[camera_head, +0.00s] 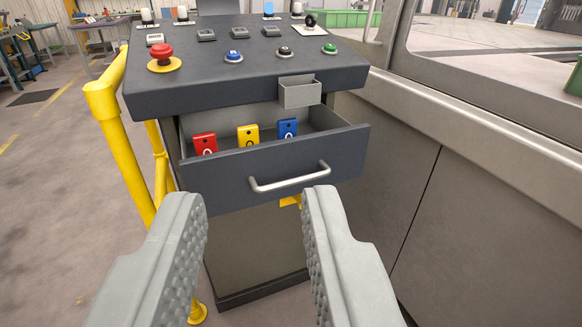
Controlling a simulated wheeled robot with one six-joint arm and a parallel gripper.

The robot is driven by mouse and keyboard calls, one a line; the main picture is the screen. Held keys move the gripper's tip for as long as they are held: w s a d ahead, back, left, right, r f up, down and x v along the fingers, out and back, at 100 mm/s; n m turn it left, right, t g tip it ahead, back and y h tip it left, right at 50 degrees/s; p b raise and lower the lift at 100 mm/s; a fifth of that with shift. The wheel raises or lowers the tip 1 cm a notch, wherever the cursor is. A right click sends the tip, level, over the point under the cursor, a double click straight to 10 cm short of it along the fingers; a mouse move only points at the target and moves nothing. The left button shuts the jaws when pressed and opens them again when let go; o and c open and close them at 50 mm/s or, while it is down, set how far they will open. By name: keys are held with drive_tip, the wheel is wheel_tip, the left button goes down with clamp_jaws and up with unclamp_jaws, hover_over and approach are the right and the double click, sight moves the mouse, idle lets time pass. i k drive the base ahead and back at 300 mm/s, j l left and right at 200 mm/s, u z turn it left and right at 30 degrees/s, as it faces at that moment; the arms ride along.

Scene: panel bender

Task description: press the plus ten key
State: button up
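The dark grey control console (145,92) stands ahead in the camera_head view.
The open drawer (230,182) juts toward me, holding red, yellow and blue tags. A red mushroom button (160,53) and blue, black and green buttons line the console's near edge. A small grey box (300,93) hangs there. A yellow rail (125,150) stands left; a grey machine wall (480,200) right.

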sight(270, 30)
drive_tip(key=i+l+u, duration=0.1)
drive_tip(key=i+l, duration=0.85)
